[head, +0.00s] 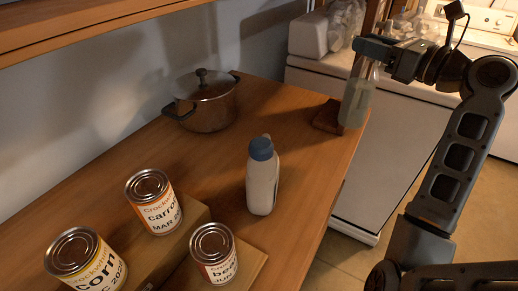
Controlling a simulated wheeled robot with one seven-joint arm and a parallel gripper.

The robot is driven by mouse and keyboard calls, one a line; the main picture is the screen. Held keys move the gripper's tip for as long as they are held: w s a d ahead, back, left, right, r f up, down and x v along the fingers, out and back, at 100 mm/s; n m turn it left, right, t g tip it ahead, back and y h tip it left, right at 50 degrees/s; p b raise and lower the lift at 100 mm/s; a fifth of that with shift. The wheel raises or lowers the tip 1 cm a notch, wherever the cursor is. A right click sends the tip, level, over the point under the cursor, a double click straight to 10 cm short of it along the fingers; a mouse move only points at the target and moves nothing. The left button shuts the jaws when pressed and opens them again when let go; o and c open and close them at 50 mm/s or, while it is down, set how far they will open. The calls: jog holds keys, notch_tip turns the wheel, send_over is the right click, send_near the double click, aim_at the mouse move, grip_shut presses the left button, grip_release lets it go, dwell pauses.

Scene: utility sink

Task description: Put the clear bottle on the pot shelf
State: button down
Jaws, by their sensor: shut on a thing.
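The clear bottle (357,103) is a translucent, pale bottle in the head view, upright or slightly tilted, at the right edge of the wooden shelf. My gripper (373,49) is shut on its upper part, coming from the right. The shelf with the pot (205,175) is a wide wooden surface; a lidded metal pot (205,103) stands at its back left. The bottle's base shows near the shelf's far right corner, beside a small brown block (327,117). I cannot tell whether the base touches the wood.
A white bottle with a blue cap (262,178) stands mid-shelf. Cans of corn (88,262), carrots (155,203) and a third food (213,255) stand at the front on wooden blocks. White appliances are behind. Wood between the pot and capped bottle is clear.

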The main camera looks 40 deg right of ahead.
aim_at(361, 86)
jog(key=shift+w+a, duration=0.15)
jog(key=shift+w, duration=0.25)
jog(key=w+a+f+b, duration=0.7)
jog(key=f+b, duration=0.3)
jog(key=b, duration=0.3)
jog(key=shift+w+a+f+b, duration=0.35)
jog(key=shift+w+a+f, duration=0.05)
jog(key=shift+w, duration=0.2)
jog(key=c, duration=0.7)
grip_release()
jog(key=shift+f, duration=0.15)
jog(key=shift+s, duration=0.1)
jog(key=s, duration=1.1)
jog(key=shift+s+d, duration=0.25)
jog(key=shift+s, duration=0.15)
